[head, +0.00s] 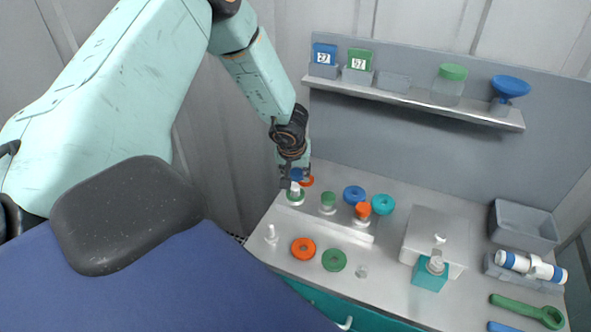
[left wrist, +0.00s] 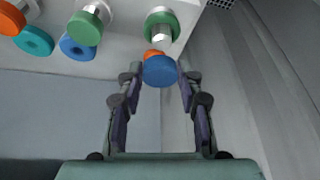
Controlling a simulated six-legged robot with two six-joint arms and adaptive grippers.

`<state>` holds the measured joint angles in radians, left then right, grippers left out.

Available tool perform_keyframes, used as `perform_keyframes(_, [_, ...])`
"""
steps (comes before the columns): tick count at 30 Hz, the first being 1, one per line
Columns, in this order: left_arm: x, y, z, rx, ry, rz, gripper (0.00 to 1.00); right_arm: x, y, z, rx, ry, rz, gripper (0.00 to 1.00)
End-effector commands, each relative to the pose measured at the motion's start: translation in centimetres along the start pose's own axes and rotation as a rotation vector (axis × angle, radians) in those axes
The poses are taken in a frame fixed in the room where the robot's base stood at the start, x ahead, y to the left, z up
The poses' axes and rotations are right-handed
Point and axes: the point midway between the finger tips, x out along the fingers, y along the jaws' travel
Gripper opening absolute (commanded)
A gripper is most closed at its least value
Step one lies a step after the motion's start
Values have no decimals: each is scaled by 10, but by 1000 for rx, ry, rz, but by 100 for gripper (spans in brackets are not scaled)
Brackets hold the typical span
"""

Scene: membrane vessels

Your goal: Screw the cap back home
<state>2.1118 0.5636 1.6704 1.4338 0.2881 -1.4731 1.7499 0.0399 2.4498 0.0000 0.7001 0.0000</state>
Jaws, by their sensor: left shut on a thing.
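My left gripper (head: 295,180) is shut on a blue cap (head: 297,173), at the back left of the bench. In the left wrist view the blue cap (left wrist: 160,71) sits between the two fingertips (left wrist: 160,74). In the head view the cap is just above a pale threaded neck (head: 295,188) with a green ring (head: 295,198) around its base. I cannot tell whether cap and neck touch. An orange ring (head: 307,181) lies close behind and is partly hidden. My right gripper is not in view.
A green-capped vessel (head: 328,200) and an orange-capped vessel (head: 362,211) stand to the right. Blue (head: 354,193) and teal (head: 383,204) rings lie behind them. Orange (head: 303,248) and green (head: 334,260) rings lie in front. A grey wall shelf (head: 420,98) hangs above the bench.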

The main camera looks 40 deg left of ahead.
Motion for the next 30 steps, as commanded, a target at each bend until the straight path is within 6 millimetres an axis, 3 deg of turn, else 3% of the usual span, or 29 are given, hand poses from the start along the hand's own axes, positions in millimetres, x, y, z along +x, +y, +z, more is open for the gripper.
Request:
perform_keyframes(21, [22, 0, 10, 0, -1, 0, 20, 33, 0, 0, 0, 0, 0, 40])
perform_keyframes(30, [33, 0, 14, 1, 0, 0, 20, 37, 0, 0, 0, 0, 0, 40])
